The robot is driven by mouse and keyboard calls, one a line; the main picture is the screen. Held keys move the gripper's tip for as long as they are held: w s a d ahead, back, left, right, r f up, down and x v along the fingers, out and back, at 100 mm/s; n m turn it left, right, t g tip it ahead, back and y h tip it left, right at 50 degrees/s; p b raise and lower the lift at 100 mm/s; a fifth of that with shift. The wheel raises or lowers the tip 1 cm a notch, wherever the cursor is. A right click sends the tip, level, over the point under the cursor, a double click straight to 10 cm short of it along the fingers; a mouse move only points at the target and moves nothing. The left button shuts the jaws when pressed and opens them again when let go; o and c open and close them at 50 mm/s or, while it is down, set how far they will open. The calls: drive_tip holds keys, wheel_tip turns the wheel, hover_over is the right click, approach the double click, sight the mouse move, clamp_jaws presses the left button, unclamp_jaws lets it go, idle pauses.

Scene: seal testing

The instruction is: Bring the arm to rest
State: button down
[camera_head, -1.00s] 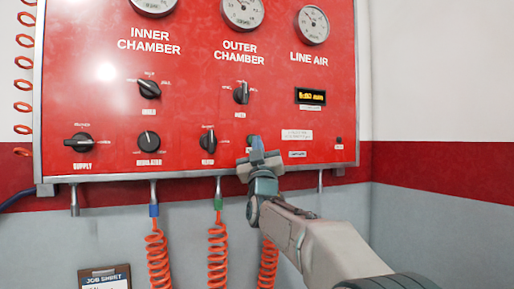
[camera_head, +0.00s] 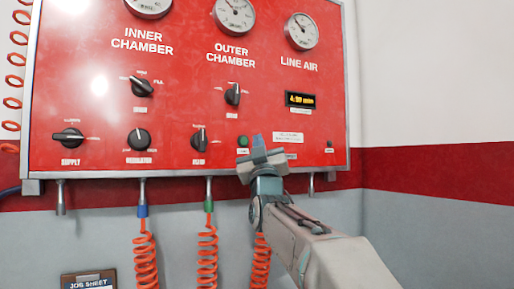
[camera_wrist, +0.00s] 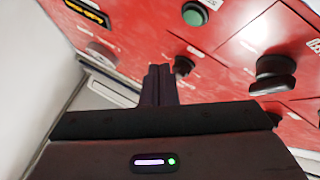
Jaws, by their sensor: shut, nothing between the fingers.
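My gripper (camera_head: 257,142) is in front of the lower right part of the red test panel (camera_head: 190,60) in the head view, with its fingers pointing toward the panel. In the wrist view my gripper (camera_wrist: 159,70) has its two dark fingers together, with nothing between them. A small green button (camera_head: 242,141) shows just left of the fingertips in the head view. I cannot tell whether the fingertips touch the panel. My arm (camera_head: 325,250) reaches in from the lower right.
The panel carries several black knobs (camera_head: 138,139), gauges (camera_head: 301,31) and a lit display (camera_head: 300,100). Orange coiled hoses (camera_head: 207,255) hang below it. A job sheet board (camera_head: 88,283) is at bottom left. The wall at right (camera_head: 440,80) is bare.

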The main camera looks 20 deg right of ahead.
idle(0.6)
drive_tip(key=s+a+f+g+y, duration=0.1)
drive_tip(key=s+a+f+g, duration=0.35)
drive_tip(key=f, duration=1.05)
drive_tip(key=s+f+g+y, duration=0.2)
drive_tip(key=f+g, duration=0.6)
drive_tip(key=f, duration=0.6)
drive_tip(key=s+f+m+g, duration=0.2)
drive_tip(key=s+f+g, duration=0.9)
drive_tip(key=s+f, duration=1.3)
drive_tip(key=shift+s+m, duration=0.4)
drive_tip(key=shift+s, duration=0.4)
idle(1.3)
